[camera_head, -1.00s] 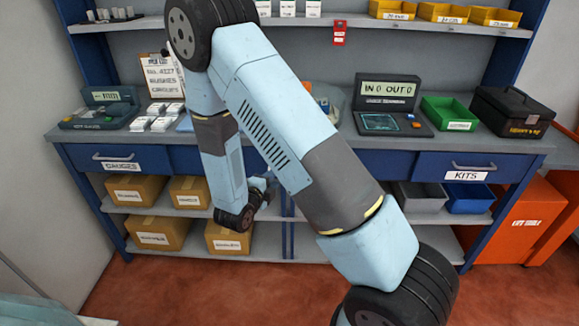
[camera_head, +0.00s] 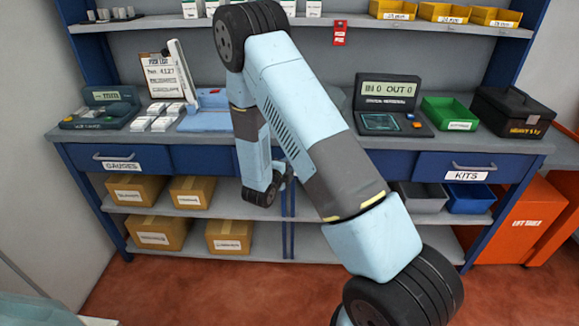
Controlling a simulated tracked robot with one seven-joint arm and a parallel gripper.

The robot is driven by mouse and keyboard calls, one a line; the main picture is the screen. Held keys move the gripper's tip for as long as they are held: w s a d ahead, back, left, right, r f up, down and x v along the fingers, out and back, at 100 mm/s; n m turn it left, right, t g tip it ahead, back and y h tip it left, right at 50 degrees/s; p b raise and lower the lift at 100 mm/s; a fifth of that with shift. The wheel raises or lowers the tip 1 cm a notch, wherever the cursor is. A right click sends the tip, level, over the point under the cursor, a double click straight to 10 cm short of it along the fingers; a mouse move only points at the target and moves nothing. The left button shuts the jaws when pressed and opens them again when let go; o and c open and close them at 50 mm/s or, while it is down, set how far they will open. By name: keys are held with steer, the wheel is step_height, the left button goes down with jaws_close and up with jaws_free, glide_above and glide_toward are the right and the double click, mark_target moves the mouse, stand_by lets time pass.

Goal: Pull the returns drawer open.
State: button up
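No drawer with a returns label shows. A plain blue front (camera_head: 202,159) runs along the bench in the middle, and my arm covers much of the stretch to its right. The left drawer (camera_head: 117,159) is labelled GAUGES and the right drawer (camera_head: 467,168) is labelled KITS; both look shut and have grey bar handles. My gripper (camera_head: 284,172) is small and dark, in front of the middle of the bench at about drawer height. My wrist partly hides it, so its fingers and any contact cannot be made out.
The grey bench top (camera_head: 330,143) carries a blue scale-like device (camera_head: 205,121), an IN/OUT console (camera_head: 388,100), a green bin (camera_head: 449,114) and a black toolbox (camera_head: 513,112). Cardboard boxes (camera_head: 158,233) fill the lower left shelf. An orange cabinet (camera_head: 515,225) stands at right. The floor in front is clear.

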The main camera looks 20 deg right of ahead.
jaws_close()
stand_by(0.3)
steer(key=shift+s, duration=0.1)
